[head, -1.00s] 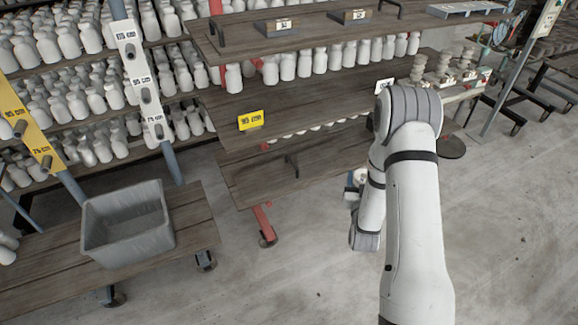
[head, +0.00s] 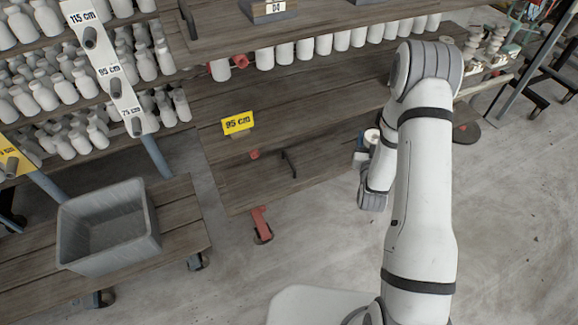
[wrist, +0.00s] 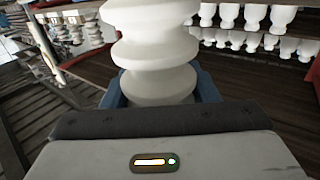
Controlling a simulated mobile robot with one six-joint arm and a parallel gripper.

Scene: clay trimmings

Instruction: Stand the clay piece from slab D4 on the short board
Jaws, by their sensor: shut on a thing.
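My gripper (wrist: 160,92) is shut on a white ribbed clay piece (wrist: 153,45), which stands up between the blue-grey fingers in the wrist view; its top is cut off by the frame. In the head view my arm hides most of the gripper, and a small pale end of the piece (head: 371,135) shows left of the forearm. A slab marked D4 (head: 275,10) lies on the top board at the upper edge. Wooden boards at lower levels run behind my arm; I cannot tell which is the short board.
A yellow 95 cm sign (head: 238,123) is on the middle board's front edge. A grey bin (head: 108,225) stands on a low wooden bench at left. White bottles (head: 60,95) fill the racks behind. Other ribbed pieces (head: 490,45) stand at upper right.

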